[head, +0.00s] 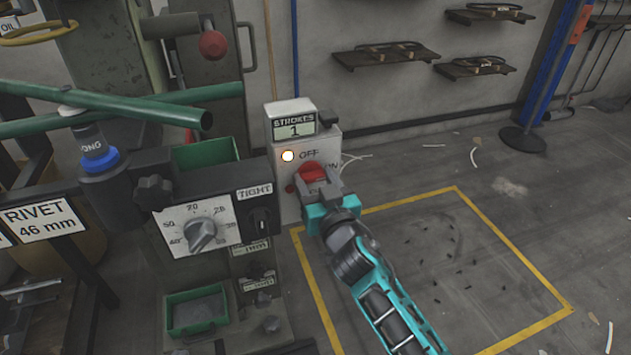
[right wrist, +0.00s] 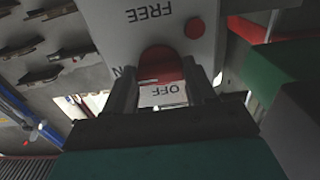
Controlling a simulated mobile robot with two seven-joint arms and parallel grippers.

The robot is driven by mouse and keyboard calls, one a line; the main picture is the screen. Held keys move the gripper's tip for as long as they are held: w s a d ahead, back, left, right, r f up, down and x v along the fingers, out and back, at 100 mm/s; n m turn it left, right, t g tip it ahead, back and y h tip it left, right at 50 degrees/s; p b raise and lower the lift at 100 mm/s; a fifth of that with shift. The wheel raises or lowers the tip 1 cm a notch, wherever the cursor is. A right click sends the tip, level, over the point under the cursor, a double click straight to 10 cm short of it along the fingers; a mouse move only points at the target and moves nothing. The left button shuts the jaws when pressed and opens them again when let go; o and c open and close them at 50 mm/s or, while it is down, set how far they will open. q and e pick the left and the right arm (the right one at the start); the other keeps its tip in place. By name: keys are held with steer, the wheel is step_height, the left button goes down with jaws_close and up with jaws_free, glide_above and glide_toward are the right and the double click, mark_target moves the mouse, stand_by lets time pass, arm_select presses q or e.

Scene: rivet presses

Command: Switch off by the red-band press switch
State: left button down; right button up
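The grey switch box (head: 330,150) stands beside the press, with OFF, ON and FREE labels and a lit lamp (head: 288,155). Its red rotary knob (head: 312,171) is partly covered by my right gripper (head: 318,186). In the right wrist view the red knob (right wrist: 160,64) lies between my two fingers (right wrist: 162,92), which stand apart on either side of it. I cannot tell whether they press on it. The OFF label shows upside down between the fingers. The knob's pointing direction is unclear. My left gripper is out of view. No red band shows clearly.
A counter reading STROKES 1 (head: 295,127) sits on top of the box. A small red button (right wrist: 195,28) is close to the knob. The dial panel (head: 215,225) and green pipes (head: 120,110) are at left.

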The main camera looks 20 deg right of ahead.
steer(key=c, duration=0.5)
steer(key=shift+o, duration=0.2)
steer(key=shift+n, duration=1.1)
steer(key=n+p, duration=0.1)
steer(key=n, duration=0.2)
steer(key=shift+r+n, duration=0.1)
steer(key=shift+n, duration=0.2)
steer(key=n, duration=0.2)
steer(key=shift+n, duration=0.3)
steer(key=n, duration=0.4)
steer(key=shift+n+p, duration=0.3)
steer(key=shift+p, duration=0.05)
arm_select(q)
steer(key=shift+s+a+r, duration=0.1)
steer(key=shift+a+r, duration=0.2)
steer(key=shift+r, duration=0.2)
arm_select(e)
steer(key=n, duration=0.4)
steer(key=shift+n, duration=0.4)
